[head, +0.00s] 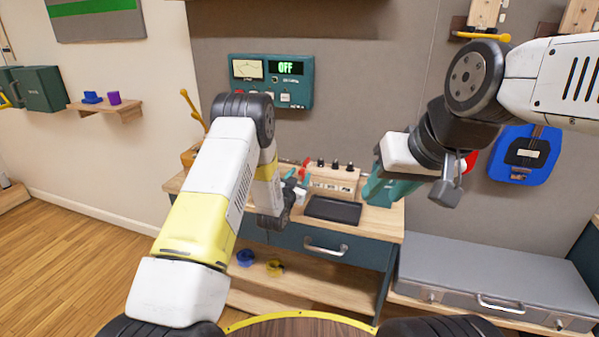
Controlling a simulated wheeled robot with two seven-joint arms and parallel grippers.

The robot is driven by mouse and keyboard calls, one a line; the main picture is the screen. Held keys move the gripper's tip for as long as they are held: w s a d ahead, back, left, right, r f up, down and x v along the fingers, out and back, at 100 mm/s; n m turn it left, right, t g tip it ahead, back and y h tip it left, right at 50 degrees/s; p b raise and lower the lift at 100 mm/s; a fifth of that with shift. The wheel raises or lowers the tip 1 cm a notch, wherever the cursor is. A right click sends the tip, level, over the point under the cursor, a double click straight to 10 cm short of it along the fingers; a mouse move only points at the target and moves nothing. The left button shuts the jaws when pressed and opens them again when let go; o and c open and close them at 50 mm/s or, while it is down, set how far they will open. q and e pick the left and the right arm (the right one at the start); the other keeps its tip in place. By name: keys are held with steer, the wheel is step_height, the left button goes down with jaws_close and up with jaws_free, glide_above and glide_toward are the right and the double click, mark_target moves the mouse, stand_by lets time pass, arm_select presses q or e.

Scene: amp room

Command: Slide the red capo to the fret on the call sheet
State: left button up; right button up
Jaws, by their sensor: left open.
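My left gripper (297,188) is open above the left part of the wooden bench, beside a small red item (305,168). This item is too small and partly hidden to tell whether it is the red capo, and I cannot tell whether the gripper touches it. My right gripper (392,185) is at the right side of the bench by teal surfaces; its fingers are not clear. I cannot make out a fretted neck under the grippers or a readable call sheet. A grey board with a green band (92,8) is cut off at the upper left.
The bench (388,222) carries a knobbed amp (333,182) and a dark tray (333,210). A teal panel reading OFF (271,82) hangs behind. Blue (245,258) and yellow (275,267) items lie on the lower shelf.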

arm_select(q)
jaws_close()
stand_by(1.4)
